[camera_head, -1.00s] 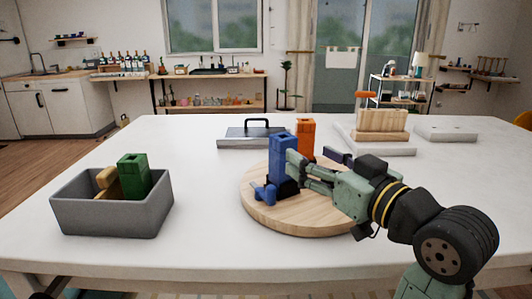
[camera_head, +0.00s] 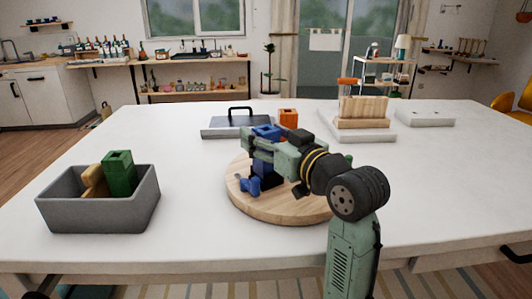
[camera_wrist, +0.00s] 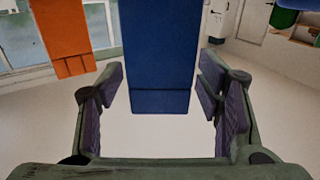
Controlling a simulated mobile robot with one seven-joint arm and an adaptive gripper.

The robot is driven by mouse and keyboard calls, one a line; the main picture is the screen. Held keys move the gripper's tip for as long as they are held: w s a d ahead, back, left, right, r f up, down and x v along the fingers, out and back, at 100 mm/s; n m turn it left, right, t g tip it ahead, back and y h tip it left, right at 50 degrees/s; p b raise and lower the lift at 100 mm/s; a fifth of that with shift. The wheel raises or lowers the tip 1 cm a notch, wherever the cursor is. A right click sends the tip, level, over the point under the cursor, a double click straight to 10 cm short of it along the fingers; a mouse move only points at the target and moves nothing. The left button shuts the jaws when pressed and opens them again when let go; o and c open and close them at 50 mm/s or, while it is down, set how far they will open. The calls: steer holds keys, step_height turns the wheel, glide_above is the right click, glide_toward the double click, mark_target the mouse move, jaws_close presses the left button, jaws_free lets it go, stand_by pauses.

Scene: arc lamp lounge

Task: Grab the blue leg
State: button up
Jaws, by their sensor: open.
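The blue leg (camera_head: 265,131) is a tall block standing upright on a round wooden board (camera_head: 268,206). My gripper (camera_head: 258,144) is at its upper part and covers some of it in the head view. In the wrist view, the blue leg (camera_wrist: 158,60) fills the upper middle. The open fingers of my gripper (camera_wrist: 162,88) stand on either side of it, with a visible gap on each side. Another blue piece (camera_head: 250,186) lies low at the leg's foot.
An orange block (camera_head: 288,118) stands behind the blue leg. A grey bin (camera_head: 98,210) at left holds a green block (camera_head: 118,172) and a wooden piece. A grey plate with a black handle (camera_head: 237,124) and wooden blocks (camera_head: 362,112) on a slab are behind.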

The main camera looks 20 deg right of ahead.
steer(key=c, duration=1.3)
jaws_close()
steer(key=shift+r, duration=0.1)
